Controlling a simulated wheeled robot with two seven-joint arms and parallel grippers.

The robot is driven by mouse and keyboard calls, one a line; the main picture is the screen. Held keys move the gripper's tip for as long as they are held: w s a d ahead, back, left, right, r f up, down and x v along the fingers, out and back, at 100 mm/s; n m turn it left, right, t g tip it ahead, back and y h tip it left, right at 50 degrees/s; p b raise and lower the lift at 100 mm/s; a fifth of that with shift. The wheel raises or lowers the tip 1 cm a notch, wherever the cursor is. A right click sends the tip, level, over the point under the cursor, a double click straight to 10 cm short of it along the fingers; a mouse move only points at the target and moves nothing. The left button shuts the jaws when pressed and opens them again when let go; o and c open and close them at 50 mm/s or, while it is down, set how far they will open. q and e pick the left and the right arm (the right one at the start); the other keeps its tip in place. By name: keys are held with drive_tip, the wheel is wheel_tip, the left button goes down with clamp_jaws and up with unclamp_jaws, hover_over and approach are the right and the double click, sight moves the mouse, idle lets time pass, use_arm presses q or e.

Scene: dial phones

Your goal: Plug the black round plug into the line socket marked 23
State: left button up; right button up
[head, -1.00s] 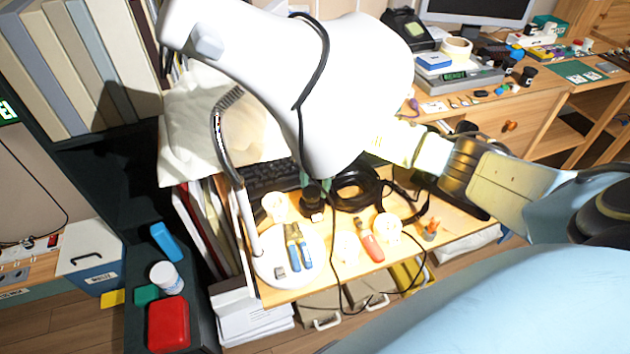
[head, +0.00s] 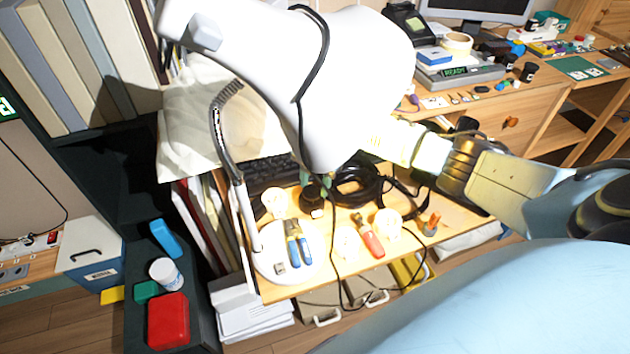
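A black round object (head: 313,192) stands among cables on the wooden desk; I cannot tell whether it is the plug. No socket marked 23 can be read. My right gripper (head: 408,148) reaches in from the right over the desk. Its tip end is brightly lit and partly behind a large white body, so its opening and anything held are unclear. My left gripper does not show.
The large white body (head: 262,65), with a black cable across it, blocks much of the upper middle. A second desk (head: 520,105) stands at right.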

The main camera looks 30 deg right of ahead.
drive_tip(key=o, duration=0.5)
drive_tip(key=shift+c, duration=0.2)
wheel_tip(320, 180, up, 13)
drive_tip(key=d+p, duration=0.1)
drive_tip(key=p, duration=0.2)
drive_tip(key=shift+w+d, duration=0.3)
drive_tip(key=shift+s, duration=0.1)
